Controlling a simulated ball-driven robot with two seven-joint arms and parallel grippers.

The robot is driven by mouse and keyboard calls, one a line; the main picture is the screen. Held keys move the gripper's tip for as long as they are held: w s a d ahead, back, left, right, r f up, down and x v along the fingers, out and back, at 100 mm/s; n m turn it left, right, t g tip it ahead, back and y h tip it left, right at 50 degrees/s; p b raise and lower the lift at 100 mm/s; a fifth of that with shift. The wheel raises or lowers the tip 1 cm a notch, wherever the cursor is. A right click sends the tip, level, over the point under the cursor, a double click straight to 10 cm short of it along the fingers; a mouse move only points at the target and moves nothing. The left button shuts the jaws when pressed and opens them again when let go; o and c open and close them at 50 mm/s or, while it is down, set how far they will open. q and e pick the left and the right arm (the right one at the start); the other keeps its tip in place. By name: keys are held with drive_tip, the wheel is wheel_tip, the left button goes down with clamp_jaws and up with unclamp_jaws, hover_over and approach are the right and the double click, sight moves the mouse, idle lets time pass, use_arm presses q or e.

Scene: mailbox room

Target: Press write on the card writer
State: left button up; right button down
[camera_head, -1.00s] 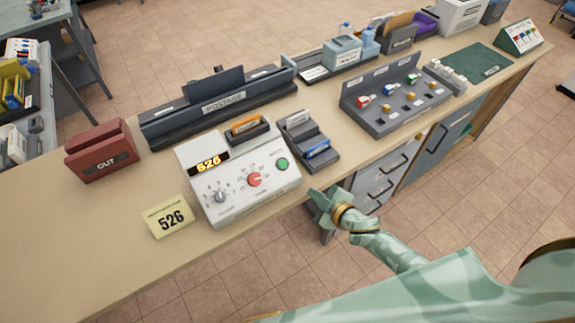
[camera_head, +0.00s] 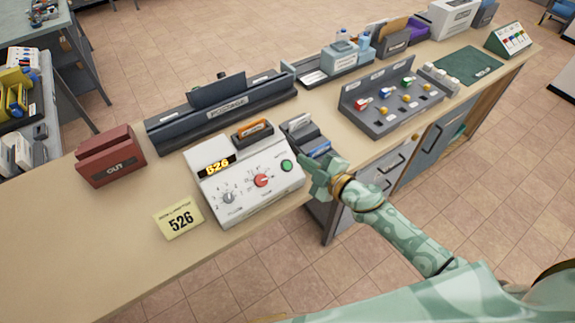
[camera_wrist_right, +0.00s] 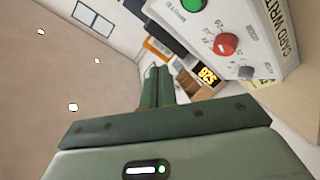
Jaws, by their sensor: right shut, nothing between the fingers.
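The card writer (camera_head: 243,187) is a white box on the counter with a sloped panel. Its display (camera_head: 217,165) reads 526. It has a grey knob (camera_head: 229,198), a red knob (camera_head: 261,180) and a green button (camera_head: 287,166). In the right wrist view the green button (camera_wrist_right: 193,4) is at the top edge, with the red knob (camera_wrist_right: 226,44) below it. An orange card (camera_head: 253,129) stands in a slot behind the panel. My right gripper (camera_head: 316,170) is shut and empty, just right of the card writer near the green button. My left gripper is not in view.
A yellow note (camera_head: 179,218) reading 526 lies left of the card writer. A red OUT tray (camera_head: 109,156), a dark postage rack (camera_head: 222,112) and a grey key board (camera_head: 390,103) stand on the counter. A card tray (camera_head: 305,133) is close behind my right gripper.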

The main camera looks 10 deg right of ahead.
sight(287, 166)
drive_tip(key=shift+w+a+f+b, duration=0.3)
drive_tip(key=shift+w+f+b, duration=0.45)
drive_tip(key=shift+f+b, duration=0.45)
drive_tip(key=shift+w+a+f+b, duration=0.25)
drive_tip(key=shift+w+f+b, duration=0.5)
drive_tip(key=shift+f+b, duration=0.4)
drive_tip(key=shift+w+a+f+b, duration=0.3)
drive_tip(key=shift+w+f+b, duration=0.45)
drive_tip(key=shift+f+b, duration=0.45)
drive_tip(key=shift+f, duration=0.15)
drive_tip(key=shift+w+a+f, duration=0.1)
drive_tip(key=shift+w+f, duration=0.1)
drive_tip(key=shift+w, duration=0.05)
drive_tip(key=shift+w+f+b, duration=0.15)
drive_tip(key=shift+f+b, duration=0.15)
drive_tip(key=shift+b, duration=0.2)
drive_tip(key=shift+s+r+p, duration=0.45)
drive_tip(key=shift+r+p, duration=0.25)
drive_tip(key=shift+p, duration=0.1)
